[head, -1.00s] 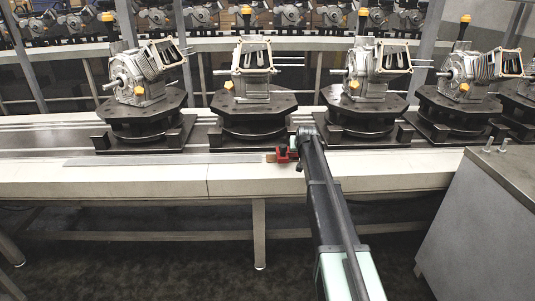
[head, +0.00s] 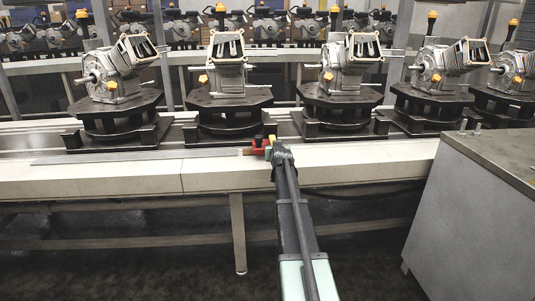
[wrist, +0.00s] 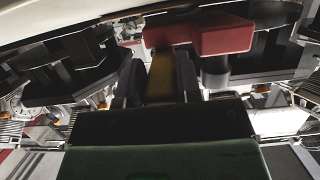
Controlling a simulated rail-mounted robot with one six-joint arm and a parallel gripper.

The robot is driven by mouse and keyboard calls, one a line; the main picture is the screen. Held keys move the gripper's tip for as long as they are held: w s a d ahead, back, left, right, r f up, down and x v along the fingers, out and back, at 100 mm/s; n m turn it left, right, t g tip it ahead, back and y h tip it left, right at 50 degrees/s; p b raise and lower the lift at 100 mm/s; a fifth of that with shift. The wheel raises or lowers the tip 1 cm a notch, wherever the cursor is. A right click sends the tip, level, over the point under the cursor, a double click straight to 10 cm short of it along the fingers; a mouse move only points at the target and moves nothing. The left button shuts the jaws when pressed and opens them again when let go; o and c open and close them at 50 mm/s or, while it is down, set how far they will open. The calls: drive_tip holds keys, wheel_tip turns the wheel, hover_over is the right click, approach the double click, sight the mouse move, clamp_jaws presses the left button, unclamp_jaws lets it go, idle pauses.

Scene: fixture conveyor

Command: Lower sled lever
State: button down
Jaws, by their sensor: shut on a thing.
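A red lever piece (head: 259,148) with a short brown end shows at the conveyor's front edge in the head view, in front of the second sled (head: 232,112) from the left. My gripper (head: 270,147) is at this piece, with its fingers too small to make out there. In the wrist view the red block (wrist: 212,36) is at the top, beside a yellow-brown bar (wrist: 162,72). My gripper (wrist: 158,82) is shut on this bar, one dark finger on each side. I cannot tell the lever's exact angle, and its joint to the sled is hidden.
Several dark octagonal sleds carrying grey engines (head: 347,68) stand along the conveyor (head: 120,178). A grey metal cabinet (head: 465,220) stands close on the right. A second row of engines is behind. The floor in front of the conveyor looks clear.

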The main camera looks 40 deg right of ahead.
drive_tip(key=c, duration=0.8)
unclamp_jaws()
drive_tip(key=p+v, duration=0.3)
drive_tip(key=v, duration=0.7)
drive_tip(key=shift+s+a, duration=0.15)
drive_tip(key=shift+s, duration=0.2)
